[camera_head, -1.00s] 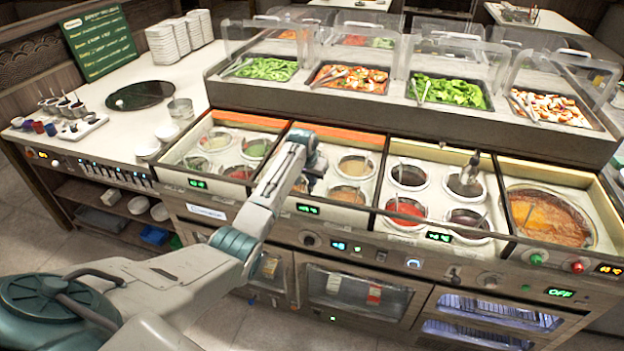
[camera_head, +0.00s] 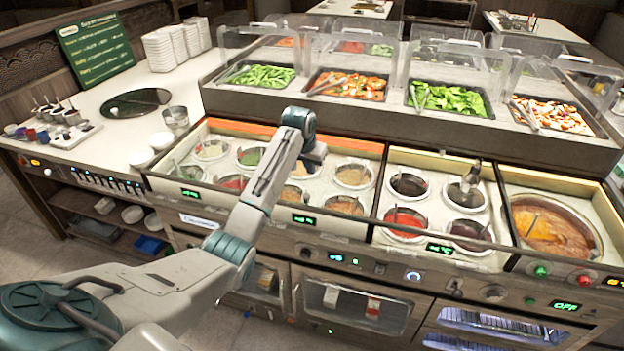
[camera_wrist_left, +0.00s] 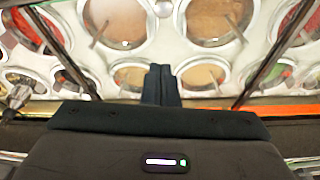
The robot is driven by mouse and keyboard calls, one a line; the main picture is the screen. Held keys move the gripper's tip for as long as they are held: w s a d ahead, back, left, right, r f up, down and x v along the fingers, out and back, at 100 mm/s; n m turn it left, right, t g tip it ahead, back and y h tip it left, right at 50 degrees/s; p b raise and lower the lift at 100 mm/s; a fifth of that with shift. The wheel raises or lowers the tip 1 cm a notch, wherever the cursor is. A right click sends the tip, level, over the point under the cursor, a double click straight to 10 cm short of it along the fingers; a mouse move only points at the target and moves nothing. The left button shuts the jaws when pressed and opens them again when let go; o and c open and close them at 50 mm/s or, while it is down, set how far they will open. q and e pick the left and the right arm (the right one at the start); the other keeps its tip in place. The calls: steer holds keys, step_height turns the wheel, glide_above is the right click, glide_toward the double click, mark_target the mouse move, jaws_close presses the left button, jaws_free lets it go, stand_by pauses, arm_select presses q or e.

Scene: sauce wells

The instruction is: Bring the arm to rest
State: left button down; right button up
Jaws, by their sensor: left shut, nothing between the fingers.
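My left arm (camera_head: 240,225) reaches in from the left over the sauce wells. Its wrist is bent downward over the second block of wells, which holds brown sauces (camera_head: 345,205). My left gripper shows in the left wrist view (camera_wrist_left: 161,85), its two dark fingers together with nothing between them. Round wells with brown sauce (camera_wrist_left: 118,22) lie past the fingertips there. In the head view the fingertips are hidden behind the wrist. My right gripper is not in view.
Salad trays under clear guards (camera_head: 445,60) stand on a raised shelf behind the wells. A ladle (camera_head: 470,177) stands in a well to the right. White bowls (camera_head: 141,157) and a metal cup (camera_head: 176,117) are on the left counter. The floor in front is clear.

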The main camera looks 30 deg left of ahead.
arm_select(q)
steer(key=s+d+f+m, duration=0.1)
steer(key=s+d+f, duration=0.2)
steer(key=s+f, duration=0.3)
steer(key=s+d+f, duration=0.3)
steer(key=s, duration=0.5)
steer(key=s+d+f+m, duration=0.1)
steer(key=s+d+f, duration=0.2)
steer(key=s+f, duration=0.35)
steer(key=s+d+r, duration=0.2)
steer(key=s+d, duration=0.1)
steer(key=s, duration=1)
steer(key=s+d+r, duration=0.2)
steer(key=s, duration=1.1)
step_height(320, 180, down, 33)
steer(key=a+g+b, duration=0.2)
steer(key=a, duration=0.1)
steer(key=s+f+b, duration=0.2)
steer(key=s+f, duration=1.7)
steer(key=f, duration=0.1)
steer(key=shift+a+n+g, duration=0.3)
steer(key=shift+a, duration=0.15)
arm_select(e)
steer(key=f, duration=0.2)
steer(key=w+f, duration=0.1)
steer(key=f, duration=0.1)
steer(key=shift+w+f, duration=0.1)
